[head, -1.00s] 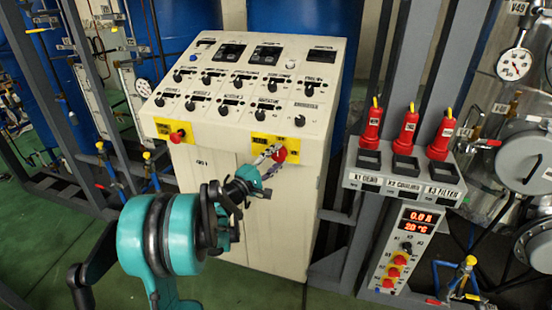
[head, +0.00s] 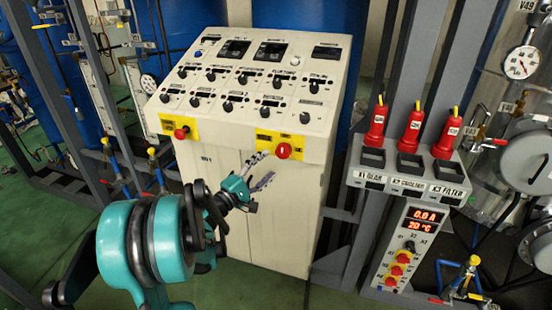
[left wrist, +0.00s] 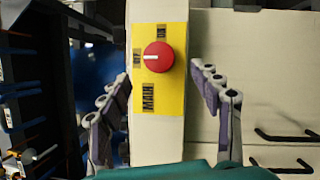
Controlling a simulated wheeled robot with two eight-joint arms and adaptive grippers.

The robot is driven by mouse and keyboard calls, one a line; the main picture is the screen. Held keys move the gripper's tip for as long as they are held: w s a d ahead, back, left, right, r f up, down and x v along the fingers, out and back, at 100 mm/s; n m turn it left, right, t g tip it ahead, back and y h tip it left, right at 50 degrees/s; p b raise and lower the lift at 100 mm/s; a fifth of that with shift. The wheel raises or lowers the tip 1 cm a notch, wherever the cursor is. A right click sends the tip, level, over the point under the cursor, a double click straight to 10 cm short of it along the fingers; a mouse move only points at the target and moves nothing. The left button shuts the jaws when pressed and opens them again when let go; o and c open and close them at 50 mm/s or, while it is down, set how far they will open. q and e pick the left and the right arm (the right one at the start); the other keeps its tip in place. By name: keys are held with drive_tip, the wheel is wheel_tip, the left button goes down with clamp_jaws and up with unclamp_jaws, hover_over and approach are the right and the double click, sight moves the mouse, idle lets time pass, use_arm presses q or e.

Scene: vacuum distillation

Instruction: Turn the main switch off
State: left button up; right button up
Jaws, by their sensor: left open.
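The main switch (head: 283,151) is a round red knob on a yellow plate (head: 264,138) at the front right edge of the cream control cabinet. In the left wrist view the knob (left wrist: 158,56) shows face-on above a label reading MAIN. A pale mark on the knob points left in that view, toward one of two small labels I cannot read surely. My left gripper (head: 262,169) is open, in front of the knob and a little below-left of it. In the wrist view its fingers (left wrist: 160,92) are spread either side of the yellow plate, apart from the knob. My right gripper is not in view.
A second red knob (head: 182,132) on yellow sits at the cabinet's front left. Black knobs and displays cover the sloped panel (head: 330,75). A grey rack (head: 408,183) with red plugs and a readout box (head: 405,250) stand right. Green floor is open at left.

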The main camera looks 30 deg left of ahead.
use_arm(q)
drive_tip(key=s, duration=0.4)
drive_tip(key=shift+s+a+f, duration=0.3)
drive_tip(key=shift+a, duration=0.05)
drive_tip(key=s+d+f+m+g+h, duration=0.1)
drive_tip(key=d+f+m+g, duration=0.25)
drive_tip(key=d, duration=0.55)
drive_tip(key=s+d+f+m+g+h, duration=0.15)
drive_tip(key=d+m+g, duration=0.3)
drive_tip(key=d, duration=0.55)
drive_tip(key=s+d+f+m+g+y, duration=0.2)
drive_tip(key=s+m, duration=0.3)
drive_tip(key=s, duration=0.2)
drive_tip(key=s+d+f+m+g+y, duration=0.2)
drive_tip(key=s+d+f+m+y, duration=0.1)
drive_tip(key=s+m, duration=0.2)
drive_tip(key=shift+s, duration=1.15)
drive_tip(key=shift+y, duration=0.25)
